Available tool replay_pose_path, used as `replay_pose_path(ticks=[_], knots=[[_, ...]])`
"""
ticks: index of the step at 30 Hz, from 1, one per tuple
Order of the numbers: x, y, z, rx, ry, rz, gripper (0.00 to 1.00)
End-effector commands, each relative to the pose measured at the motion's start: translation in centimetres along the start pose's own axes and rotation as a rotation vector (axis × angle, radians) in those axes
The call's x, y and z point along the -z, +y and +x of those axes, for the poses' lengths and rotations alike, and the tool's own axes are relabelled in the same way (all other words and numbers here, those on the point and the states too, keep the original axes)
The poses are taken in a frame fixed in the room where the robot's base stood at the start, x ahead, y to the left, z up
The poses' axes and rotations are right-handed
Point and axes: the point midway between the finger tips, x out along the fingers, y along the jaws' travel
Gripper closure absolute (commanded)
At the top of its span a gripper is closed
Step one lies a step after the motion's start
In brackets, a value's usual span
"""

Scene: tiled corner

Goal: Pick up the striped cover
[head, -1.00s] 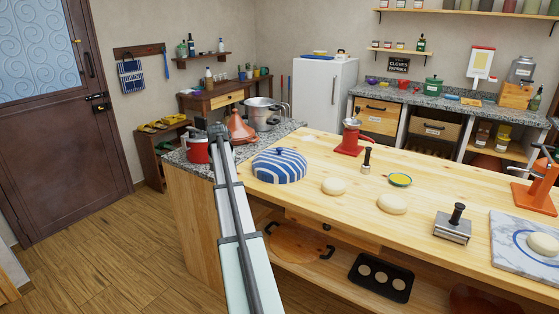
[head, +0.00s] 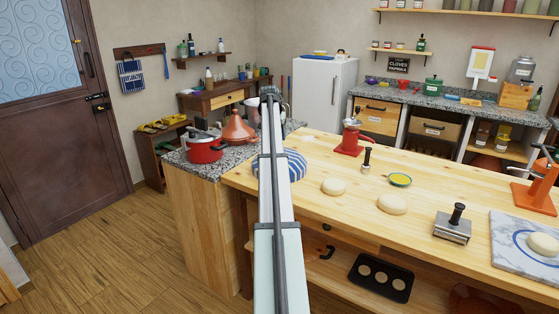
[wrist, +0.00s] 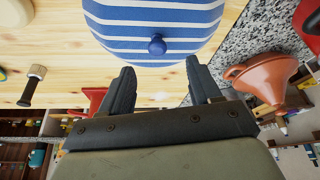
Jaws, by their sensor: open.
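The striped cover (head: 296,164) is a blue-and-white dome on the wooden counter. In the head view my arm crosses in front of its middle, hiding the knob. In the wrist view the cover (wrist: 155,18) fills the top middle, with its round blue knob (wrist: 157,46) towards me. My gripper (wrist: 160,70) is open and empty. Its two fingers point towards the cover, one on each side of the knob in the picture. They appear apart from it. The fingers cannot be made out in the head view.
A red pot (head: 204,151) and an orange conical pot (head: 238,128) stand on the granite top left of the cover. Dough rounds (head: 333,186), a dark-handled tool (head: 366,160) and a red stand (head: 351,138) are to its right. The counter's front left stretch is clear.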

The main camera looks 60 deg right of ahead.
Motion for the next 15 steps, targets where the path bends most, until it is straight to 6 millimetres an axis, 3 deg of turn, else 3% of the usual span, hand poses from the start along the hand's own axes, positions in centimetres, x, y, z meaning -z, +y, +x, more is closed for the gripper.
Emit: replay_pose_path(ticks=[4, 15], knots=[[0.0, 0.0, 2.5, 0.0, -0.001, 0.0, 0.37], [0.2, 0.3, 5.0, 0.0, 0.0, 0.0, 0.37]])
